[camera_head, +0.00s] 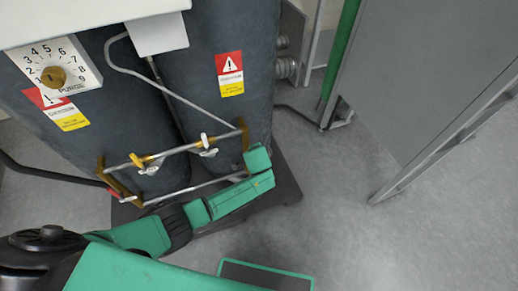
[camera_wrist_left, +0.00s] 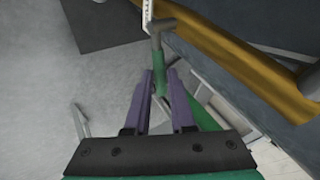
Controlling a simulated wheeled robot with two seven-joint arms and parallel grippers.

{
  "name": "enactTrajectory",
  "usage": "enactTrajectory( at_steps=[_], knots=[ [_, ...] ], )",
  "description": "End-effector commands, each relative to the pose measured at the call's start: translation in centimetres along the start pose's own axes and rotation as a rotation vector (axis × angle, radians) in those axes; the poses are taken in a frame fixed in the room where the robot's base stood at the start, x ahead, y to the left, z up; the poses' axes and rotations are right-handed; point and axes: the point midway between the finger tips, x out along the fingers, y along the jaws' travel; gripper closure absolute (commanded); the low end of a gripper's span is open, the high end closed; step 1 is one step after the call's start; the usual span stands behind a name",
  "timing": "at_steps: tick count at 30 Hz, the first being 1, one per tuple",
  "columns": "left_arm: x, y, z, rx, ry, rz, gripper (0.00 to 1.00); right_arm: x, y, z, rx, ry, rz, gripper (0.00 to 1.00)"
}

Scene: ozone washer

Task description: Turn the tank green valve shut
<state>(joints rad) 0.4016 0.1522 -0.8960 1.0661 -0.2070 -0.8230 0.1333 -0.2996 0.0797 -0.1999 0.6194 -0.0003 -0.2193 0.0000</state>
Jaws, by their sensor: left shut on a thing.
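My left arm reaches in from the left in the head view, with its gripper (camera_head: 258,160) at the right end of the brass and grey pipe frame (camera_head: 240,128) in front of the dark tanks. The fingertips are hidden there. In the left wrist view, the purple fingers of my left gripper (camera_wrist_left: 161,78) are close together on a green valve handle (camera_wrist_left: 160,62). The handle hangs below a grey fitting (camera_wrist_left: 155,32), beside a brass bar (camera_wrist_left: 235,60). The green valve is hidden by my gripper in the head view. My right gripper is not in view.
Two dark tanks (camera_head: 205,75) carry warning labels and stand on a dark base (camera_head: 285,185). A purge dial (camera_head: 53,76) is at upper left. Small brass valves (camera_head: 145,160) sit on the frame. A grey panel (camera_head: 420,80) and green pole (camera_head: 340,50) stand right. Floor between is clear.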

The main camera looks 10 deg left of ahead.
Motion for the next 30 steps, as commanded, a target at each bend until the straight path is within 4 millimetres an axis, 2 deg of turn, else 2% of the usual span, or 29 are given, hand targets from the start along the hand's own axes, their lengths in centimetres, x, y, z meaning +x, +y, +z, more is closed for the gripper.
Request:
enactTrajectory(
  at_steps=[14,30],
  knots=[
    [1.7,1.2,0.0,0.176,-0.263,0.0,1.0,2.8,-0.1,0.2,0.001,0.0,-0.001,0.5],
    [1.8,1.2,0.1,0.21,-0.315,0.001,1.0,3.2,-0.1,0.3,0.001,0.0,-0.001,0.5]
  ],
)
